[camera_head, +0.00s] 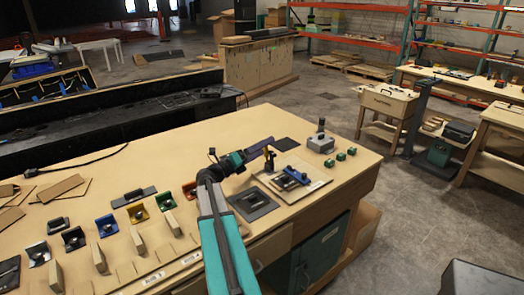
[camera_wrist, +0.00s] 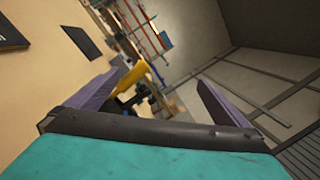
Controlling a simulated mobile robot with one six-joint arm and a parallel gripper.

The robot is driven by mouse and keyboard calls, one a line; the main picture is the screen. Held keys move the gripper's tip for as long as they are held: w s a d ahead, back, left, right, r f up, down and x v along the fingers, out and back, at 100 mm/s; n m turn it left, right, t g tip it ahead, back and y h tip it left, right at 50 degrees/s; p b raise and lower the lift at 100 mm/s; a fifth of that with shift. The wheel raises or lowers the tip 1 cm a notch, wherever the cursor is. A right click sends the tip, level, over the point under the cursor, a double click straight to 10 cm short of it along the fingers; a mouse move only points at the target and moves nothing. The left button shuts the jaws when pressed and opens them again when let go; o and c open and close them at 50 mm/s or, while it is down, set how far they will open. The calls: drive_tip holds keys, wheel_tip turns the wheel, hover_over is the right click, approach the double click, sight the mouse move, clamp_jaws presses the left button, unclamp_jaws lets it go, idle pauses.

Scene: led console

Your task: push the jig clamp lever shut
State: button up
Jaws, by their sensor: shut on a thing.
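The jig (camera_head: 290,177) stands on a pale plate (camera_head: 318,184) near the right end of the workbench. Its dark clamp lever (camera_head: 269,162) rises from the left rear of the jig, just below my gripper's tip. My gripper (camera_head: 268,145) reaches over the bench from the left, level with the top of the lever. In the wrist view its two purple fingers (camera_wrist: 158,80) stand apart, with a yellow handle (camera_wrist: 131,76) and black parts between them, closer to the left finger. The exact contact is hard to see there.
A dark flat tray (camera_head: 253,203) lies left of the jig. A grey block with a knob (camera_head: 321,143) and small green blocks (camera_head: 341,156) stand to its right. Several coloured holders line the bench's left part. The bench surface (camera_head: 200,130) behind my arm is clear.

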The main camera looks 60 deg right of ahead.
drive_tip(key=s+a+r+m+g+y, duration=0.1)
drive_tip(key=s+a+m+g+y, duration=0.1)
drive_tip(key=s+a+m+g, duration=0.1)
drive_tip(key=shift+s+a+r+g, duration=0.15)
drive_tip(key=shift+s+g, duration=0.45)
drive_tip(key=shift+s, duration=0.55)
drive_tip(key=w+d+n+t, duration=0.1)
drive_tip(key=w+n+t+h, duration=0.1)
drive_tip(key=w, duration=0.1)
drive_tip(key=w+d+n+t+h, duration=0.1)
drive_tip(key=t, duration=0.1)
drive_tip(key=shift+w+d+f, duration=0.2)
drive_tip(key=shift+d+f, duration=0.1)
drive_tip(key=shift+c, duration=0.5)
drive_tip(key=shift+a+r, duration=0.2)
drive_tip(key=shift+a, duration=0.05)
drive_tip(key=shift+c, duration=0.5)
drive_tip(key=shift+a, duration=0.1)
drive_tip(key=c, duration=1)
drive_tip(key=shift+w+a+f+p, duration=0.15)
drive_tip(key=shift+w+a+p, duration=2.3)
drive_tip(key=shift+w+a, duration=3.1)
drive_tip(key=shift+s+a, duration=0.1)
drive_tip(key=shift+p, duration=0.4)
